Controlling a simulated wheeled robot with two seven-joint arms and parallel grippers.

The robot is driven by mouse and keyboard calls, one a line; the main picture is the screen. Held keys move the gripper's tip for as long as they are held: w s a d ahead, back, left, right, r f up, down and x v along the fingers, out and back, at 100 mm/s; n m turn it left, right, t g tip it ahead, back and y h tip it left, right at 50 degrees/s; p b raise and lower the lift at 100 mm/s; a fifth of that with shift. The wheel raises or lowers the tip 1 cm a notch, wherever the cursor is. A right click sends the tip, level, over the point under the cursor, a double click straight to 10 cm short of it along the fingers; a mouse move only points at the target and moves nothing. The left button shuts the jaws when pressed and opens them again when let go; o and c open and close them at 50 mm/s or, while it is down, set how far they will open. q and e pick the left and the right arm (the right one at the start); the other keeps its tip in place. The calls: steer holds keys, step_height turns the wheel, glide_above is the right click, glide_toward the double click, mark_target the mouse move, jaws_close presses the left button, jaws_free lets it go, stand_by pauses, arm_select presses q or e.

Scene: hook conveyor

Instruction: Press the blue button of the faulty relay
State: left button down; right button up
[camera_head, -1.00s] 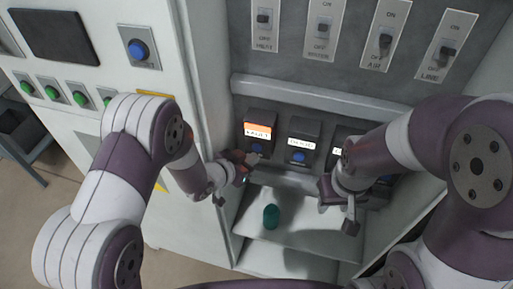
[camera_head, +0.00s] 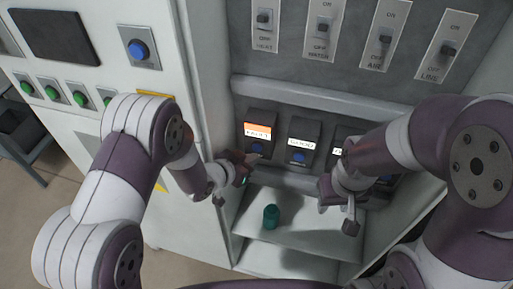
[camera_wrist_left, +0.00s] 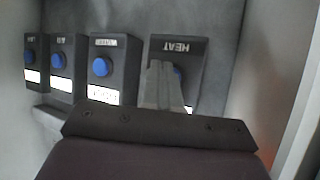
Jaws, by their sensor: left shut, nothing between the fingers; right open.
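The leftmost relay (camera_head: 259,121) is a dark box with an orange and white label that seems to read FAULT. Its blue button (camera_head: 257,147) shows just above the tips of my left gripper (camera_head: 253,159). In the left wrist view this relay (camera_wrist_left: 190,50) is marked HEAT, and the shut, empty left fingers (camera_wrist_left: 163,86) partly cover its blue button (camera_wrist_left: 177,73). I cannot tell whether they touch it. A second relay (camera_head: 304,128) with a white label and blue button stands beside it. My right gripper (camera_head: 338,208) is open, to the right below the relays.
Several switches line the panel above, HEAT (camera_head: 264,20) leftmost. A green cylinder (camera_head: 271,216) stands on the shelf (camera_head: 310,228) below the relays. A cabinet at left carries a blue button (camera_head: 138,50) and green buttons (camera_head: 52,93). The cabinet's side wall is close to my left gripper.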

stand_by(0.7)
arm_select(q)
steer(key=shift+w+d, duration=0.15)
steer(key=shift+w, duration=0.25)
steer(key=shift+w+d, duration=0.1)
steer(key=shift+w, duration=0.15)
stand_by(0.3)
steer(key=shift+w+d+r, duration=0.1)
steer(key=shift+w+r, duration=0.05)
steer(key=shift+w, duration=0.05)
stand_by(0.6)
steer(key=shift+s+a, duration=0.35)
steer(key=shift+s, duration=0.35)
